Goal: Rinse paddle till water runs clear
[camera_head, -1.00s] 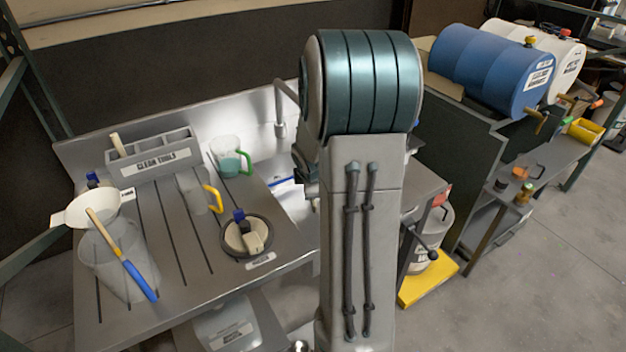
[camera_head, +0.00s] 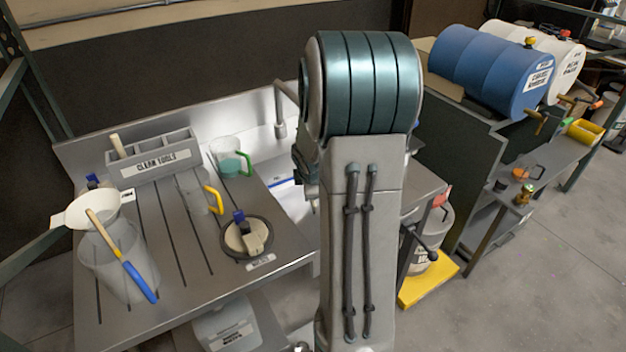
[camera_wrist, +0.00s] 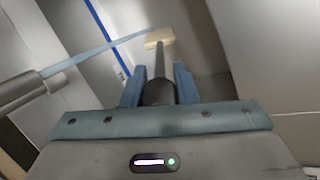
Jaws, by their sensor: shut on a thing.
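In the wrist view my gripper (camera_wrist: 159,85) is shut on the dark round handle of the paddle (camera_wrist: 158,40). The paddle points away from me and ends in a pale cream head. A metal tap spout (camera_wrist: 25,90) is at the left, with a bluish stream of water (camera_wrist: 95,55) running from it toward the paddle head. I cannot tell whether the stream touches the head, or how clear the runoff is. In the head view the tap (camera_head: 280,128) stands over the sink (camera_head: 299,203). My arm hides the paddle and gripper there.
Left of the sink, the drainboard (camera_head: 160,235) holds a CLEAN TOOLS rack (camera_head: 155,165), a green-handled jug (camera_head: 229,165), a yellow-handled jug (camera_head: 193,192), and a strainer (camera_head: 75,212) over a clear bucket (camera_head: 120,268). Blue (camera_head: 487,68) and white drums lie at the right.

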